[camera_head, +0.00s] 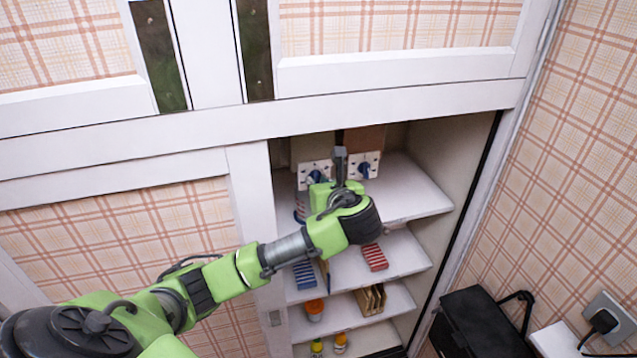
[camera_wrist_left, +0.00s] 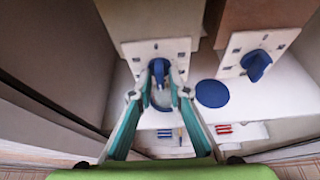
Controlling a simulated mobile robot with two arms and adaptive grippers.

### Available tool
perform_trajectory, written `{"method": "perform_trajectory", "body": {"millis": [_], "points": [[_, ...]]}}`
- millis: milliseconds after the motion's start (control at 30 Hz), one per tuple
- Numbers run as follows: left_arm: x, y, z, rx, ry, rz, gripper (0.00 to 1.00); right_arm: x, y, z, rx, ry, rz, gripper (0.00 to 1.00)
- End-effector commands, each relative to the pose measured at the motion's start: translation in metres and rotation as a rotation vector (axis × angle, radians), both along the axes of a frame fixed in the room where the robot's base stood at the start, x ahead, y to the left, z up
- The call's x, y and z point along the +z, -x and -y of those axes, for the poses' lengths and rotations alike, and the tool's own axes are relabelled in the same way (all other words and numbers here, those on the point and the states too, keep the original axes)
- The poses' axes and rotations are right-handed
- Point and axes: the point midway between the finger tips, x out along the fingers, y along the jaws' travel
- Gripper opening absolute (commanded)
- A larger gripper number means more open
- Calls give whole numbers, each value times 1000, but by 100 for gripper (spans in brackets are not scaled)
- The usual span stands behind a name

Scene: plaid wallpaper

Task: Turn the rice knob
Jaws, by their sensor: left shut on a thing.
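Two white panels with blue knobs hang side by side on dispensers inside an open cupboard; I cannot tell from any label which one holds rice. The left blue knob (camera_wrist_left: 158,70) is between the fingertips of my left gripper (camera_wrist_left: 158,84), which is shut on it. In the head view my left gripper (camera_head: 317,179) reaches the left panel (camera_head: 303,172), and my wrist partly covers that area. The right blue knob (camera_head: 364,169) stands free; it also shows in the left wrist view (camera_wrist_left: 257,66). My right gripper is not in view.
A blue disc (camera_wrist_left: 212,93) lies on the upper shelf (camera_head: 415,190) below the right panel. Lower shelves hold red-striped packs (camera_head: 374,257), blue-striped packs (camera_head: 304,274) and an orange tub (camera_head: 314,309). The cupboard's side walls are close; a black box (camera_head: 480,325) stands outside.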

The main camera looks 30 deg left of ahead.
Motion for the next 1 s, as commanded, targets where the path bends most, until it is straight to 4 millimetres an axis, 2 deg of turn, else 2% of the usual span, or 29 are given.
{"method": "perform_trajectory", "body": {"millis": [467, 500, 867, 1000], "points": [[-2, 1, 1, -1, -6, -15, 0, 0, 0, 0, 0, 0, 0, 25], [-2, 1, 1, -1, -6, -15, 24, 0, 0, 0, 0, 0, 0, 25], [0, 1, 2, -1, -7, -11, 24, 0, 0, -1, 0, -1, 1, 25], [5, 8, 12, -3, -6, -9, 24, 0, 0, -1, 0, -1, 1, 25]]}}
